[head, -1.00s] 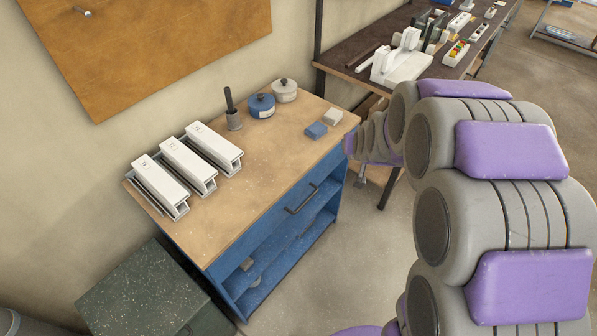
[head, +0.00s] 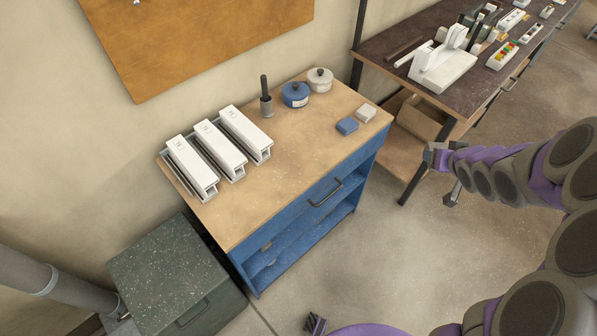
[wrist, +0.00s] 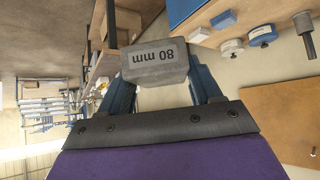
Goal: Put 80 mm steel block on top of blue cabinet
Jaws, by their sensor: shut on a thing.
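The 80 mm steel block (wrist: 155,62) is grey with "80 mm" marked on its face, which reads upside down in the wrist view. My gripper (head: 440,158) is shut on it; in the wrist view the block sits between the two dark fingers. In the head view the gripper is small, to the right of the blue cabinet (head: 300,215) and apart from it. The cabinet has a wooden top (head: 270,185) and open shelves below a drawer. The front middle of that top is bare.
On the cabinet top stand several white holders (head: 205,150) at left, a dark-handled tool in a cup (head: 266,100), a blue pot (head: 295,94), a white pot (head: 320,79) and two small blocks (head: 347,125). A green box (head: 175,275) stands left. A dark workbench (head: 400,45) stands behind right.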

